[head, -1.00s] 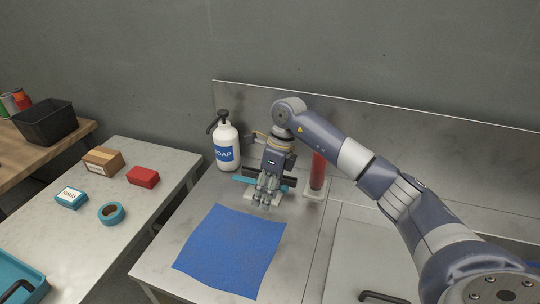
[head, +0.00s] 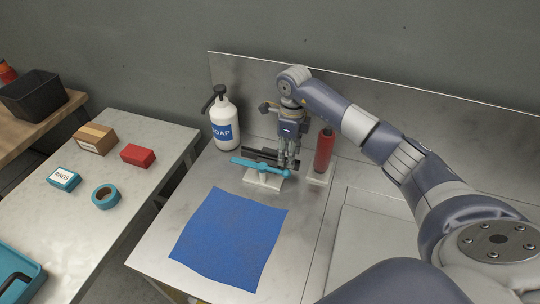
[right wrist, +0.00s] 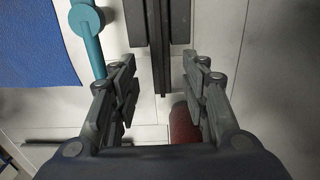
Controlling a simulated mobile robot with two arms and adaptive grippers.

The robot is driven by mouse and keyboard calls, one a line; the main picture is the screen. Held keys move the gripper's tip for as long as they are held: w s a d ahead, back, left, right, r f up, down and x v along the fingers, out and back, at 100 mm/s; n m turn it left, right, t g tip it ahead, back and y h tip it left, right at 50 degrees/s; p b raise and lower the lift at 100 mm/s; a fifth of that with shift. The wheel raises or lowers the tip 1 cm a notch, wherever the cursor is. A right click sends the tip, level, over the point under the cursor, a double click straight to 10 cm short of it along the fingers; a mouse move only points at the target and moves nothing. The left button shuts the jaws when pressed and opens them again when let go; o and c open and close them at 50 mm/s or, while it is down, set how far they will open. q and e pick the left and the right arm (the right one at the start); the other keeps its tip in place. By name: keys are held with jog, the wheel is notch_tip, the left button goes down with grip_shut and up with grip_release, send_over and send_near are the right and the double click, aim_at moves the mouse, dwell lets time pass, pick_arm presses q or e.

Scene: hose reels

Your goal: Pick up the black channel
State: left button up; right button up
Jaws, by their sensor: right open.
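The black channel (head: 258,154) is a dark, grooved bar lying behind a teal bar (head: 250,164) on a pale stand (head: 264,180) in the head view. My right gripper (head: 287,161) points down at the channel's right end and partly hides it. In the right wrist view the channel (right wrist: 158,35) runs down from the top edge, and its end lies between the fingertips of the open gripper (right wrist: 159,62). Gaps show on both sides, so the fingers look apart from it. The teal bar (right wrist: 94,50) is left of the fingers. My left gripper is not in view.
A red cylinder (head: 324,150) on a pale base stands close to the right of the gripper. A soap bottle (head: 224,122) stands to the left, near the steel back panel (head: 440,150). A blue cloth (head: 229,238) lies flat in front.

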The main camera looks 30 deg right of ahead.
notch_tip(320, 180, down, 2)
jog(key=shift+f+p, duration=0.2)
jog(key=shift+p, duration=0.1)
jog(key=shift+f, duration=0.45)
jog(key=shift+c, duration=0.3)
jog(key=c, duration=0.9)
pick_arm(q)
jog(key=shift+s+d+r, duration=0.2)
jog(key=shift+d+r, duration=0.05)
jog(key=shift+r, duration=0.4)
pick_arm(e)
jog(key=shift+w, duration=0.1)
grip_shut()
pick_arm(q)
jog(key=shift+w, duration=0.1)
